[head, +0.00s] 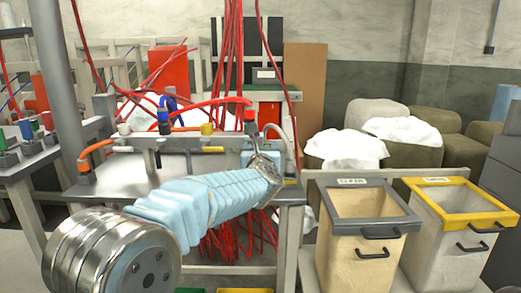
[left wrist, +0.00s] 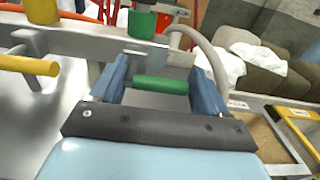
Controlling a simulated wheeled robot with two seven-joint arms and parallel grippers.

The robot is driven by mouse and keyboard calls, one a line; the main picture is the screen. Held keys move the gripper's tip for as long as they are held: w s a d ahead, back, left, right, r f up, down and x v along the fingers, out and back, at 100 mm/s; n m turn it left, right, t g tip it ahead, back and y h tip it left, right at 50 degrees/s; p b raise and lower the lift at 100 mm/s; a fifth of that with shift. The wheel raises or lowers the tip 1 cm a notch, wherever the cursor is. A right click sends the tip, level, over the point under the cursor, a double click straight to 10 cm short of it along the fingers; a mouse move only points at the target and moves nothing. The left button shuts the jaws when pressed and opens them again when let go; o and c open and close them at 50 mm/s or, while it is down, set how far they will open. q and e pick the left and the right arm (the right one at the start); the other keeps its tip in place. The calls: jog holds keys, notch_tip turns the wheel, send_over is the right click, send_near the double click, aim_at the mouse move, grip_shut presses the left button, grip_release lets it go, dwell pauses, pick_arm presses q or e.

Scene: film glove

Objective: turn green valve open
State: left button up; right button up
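The green valve shows in the left wrist view as a green body (left wrist: 142,23) on the pale rail at the top, with a green lever (left wrist: 162,85) below it. The lever lies crosswise in the picture. My left gripper (left wrist: 162,88) has its two blue fingers wide apart, with the lever between them. The lever's right end is close to the right finger; I cannot tell whether they touch. In the head view my left gripper (head: 266,163), on its light blue sleeved arm, is at the right end of the valve bench. The green valve is not clear there. My right gripper is not in view.
A yellow valve lever (left wrist: 28,65) lies left of my gripper. A grey hose (left wrist: 211,58) curves down close to the right finger. Red hoses (head: 229,60) hang behind the bench. A grey-rimmed bin (head: 359,245) and a yellow-rimmed bin (head: 453,245) stand at right.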

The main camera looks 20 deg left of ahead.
pick_arm(q)
jog(key=shift+c, duration=1)
jog(key=shift+f+m, duration=0.2)
jog(key=shift+m, duration=0.1)
jog(key=m, duration=0.1)
jog(key=m+b, duration=0.1)
jog(key=shift+f+m, duration=0.4)
jog(key=m, duration=0.3)
jog(key=f+m+b, duration=0.1)
jog(key=shift+s+a, duration=0.1)
jog(key=shift+a, duration=0.15)
jog(key=m, duration=0.5)
jog(key=shift+s+a+f, duration=0.15)
jog(key=shift+a+f, duration=0.25)
jog(key=shift+s+a+f+m+p, duration=0.1)
jog(key=shift+a+m+p, duration=0.15)
jog(key=shift+m, duration=0.7)
jog(key=shift+s+a+f+m+p, duration=0.1)
jog(key=shift+a+f+m+p, duration=0.1)
jog(key=shift+m, duration=0.7)
jog(key=shift+a+f+m+p, duration=0.15)
jog(key=shift+a+m, duration=0.1)
jog(key=shift+m, duration=0.7)
jog(key=shift+r, duration=0.1)
